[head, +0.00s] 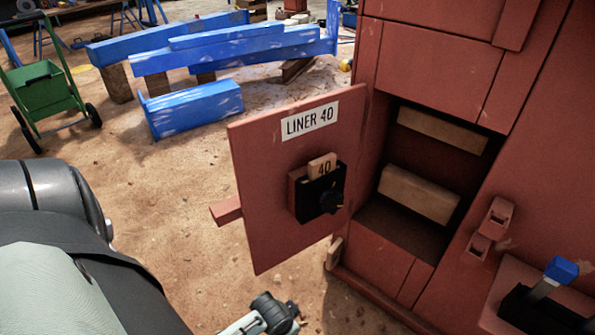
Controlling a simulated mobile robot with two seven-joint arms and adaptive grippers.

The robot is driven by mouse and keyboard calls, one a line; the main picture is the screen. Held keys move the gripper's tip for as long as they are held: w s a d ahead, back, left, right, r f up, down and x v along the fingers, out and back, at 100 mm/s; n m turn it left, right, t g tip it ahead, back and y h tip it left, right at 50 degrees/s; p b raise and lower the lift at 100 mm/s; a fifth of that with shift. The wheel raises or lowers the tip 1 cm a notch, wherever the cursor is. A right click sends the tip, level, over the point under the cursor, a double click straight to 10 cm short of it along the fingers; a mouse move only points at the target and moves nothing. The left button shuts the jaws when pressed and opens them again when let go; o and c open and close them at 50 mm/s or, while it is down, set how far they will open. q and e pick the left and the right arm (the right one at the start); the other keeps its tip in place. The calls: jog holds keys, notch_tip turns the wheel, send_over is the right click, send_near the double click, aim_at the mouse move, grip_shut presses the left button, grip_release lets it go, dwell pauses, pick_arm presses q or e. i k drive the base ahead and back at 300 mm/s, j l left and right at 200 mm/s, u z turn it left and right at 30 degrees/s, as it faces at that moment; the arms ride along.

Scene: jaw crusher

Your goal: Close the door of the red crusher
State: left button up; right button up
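The red crusher (545,130) stands at the right of the head view. Its door (270,215) is swung open to the left of the dark opening (385,215) and carries a "LINER 40" label (310,121). A red tab (227,210) sticks out from the door's left edge. My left arm comes in at the lower left, apart from the door. A small dark and grey part (272,312) at the bottom edge, below the door, may belong to my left gripper; no fingertips show clearly. My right gripper is out of view.
A black holder (320,195) with a "40" block (322,166) sits on the door face. Tan blocks (418,194) lie inside the opening. A red bracket (490,225) and a blue-tipped lever (560,270) are on the right. Sandy floor left of the door is clear.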

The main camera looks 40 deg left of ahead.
aim_at(273, 151)
jog(key=k+j+z, duration=0.1)
jog(key=j, duration=0.25)
jog(key=k+j+z, duration=0.1)
jog(key=k+j, duration=0.25)
jog(key=j, duration=0.25)
jog(key=j+z, duration=0.15)
jog(key=j, duration=0.25)
jog(key=k+j+z, duration=0.1)
jog(key=j, duration=0.25)
jog(key=k+j+z, duration=0.15)
jog(key=j, duration=0.2)
jog(key=j+z, duration=0.35)
jog(key=j, duration=1.3)
jog(key=k, duration=0.1)
